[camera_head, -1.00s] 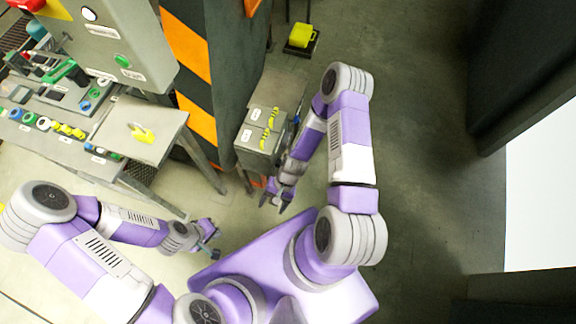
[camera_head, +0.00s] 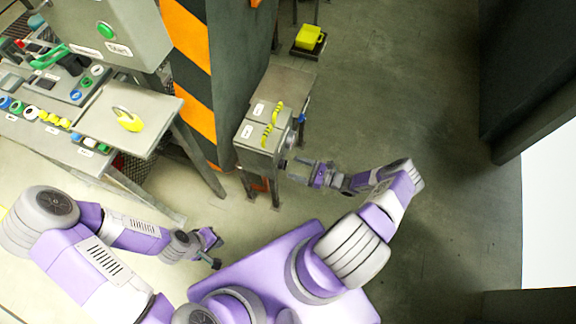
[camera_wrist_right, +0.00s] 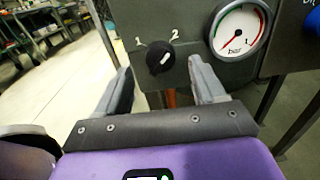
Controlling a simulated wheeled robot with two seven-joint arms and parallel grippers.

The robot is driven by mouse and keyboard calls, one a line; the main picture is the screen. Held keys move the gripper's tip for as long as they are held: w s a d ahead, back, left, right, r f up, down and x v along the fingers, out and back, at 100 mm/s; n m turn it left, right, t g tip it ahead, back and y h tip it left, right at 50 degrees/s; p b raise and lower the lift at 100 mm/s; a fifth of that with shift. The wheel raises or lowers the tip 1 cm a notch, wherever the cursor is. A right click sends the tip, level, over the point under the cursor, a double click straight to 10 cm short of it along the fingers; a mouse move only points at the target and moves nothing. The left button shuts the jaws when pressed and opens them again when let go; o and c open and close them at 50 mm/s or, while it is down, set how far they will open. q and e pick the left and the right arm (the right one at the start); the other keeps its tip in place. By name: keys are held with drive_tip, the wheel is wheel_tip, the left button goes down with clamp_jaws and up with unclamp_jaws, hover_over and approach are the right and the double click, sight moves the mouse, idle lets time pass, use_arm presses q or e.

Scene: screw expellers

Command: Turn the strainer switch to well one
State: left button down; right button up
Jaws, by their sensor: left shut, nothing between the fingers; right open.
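The strainer switch is a round black knob (camera_wrist_right: 159,60) on a grey panel in the right wrist view, with the label 1 at its upper left and 2 at its upper right. Its white mark slants to the upper right, towards 2. My right gripper (camera_wrist_right: 160,73) is open and empty, with its fingers to either side of the knob in the picture. I cannot tell how far its tips are from the panel. In the head view my right gripper (camera_head: 292,169) is at the side of the grey box (camera_head: 255,135). My left gripper (camera_head: 216,252) is shut and empty, away from the box.
A pressure gauge (camera_wrist_right: 238,31) sits right of the knob, close to the right finger. A blue part (camera_wrist_right: 313,22) is at the far right. The control desk (camera_head: 110,135) and striped pillar (camera_head: 190,45) stand left of the box. The floor (camera_head: 420,110) at right is clear.

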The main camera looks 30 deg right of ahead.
sight(283, 164)
drive_tip(key=shift+x, duration=2.1)
drive_tip(key=c, duration=1)
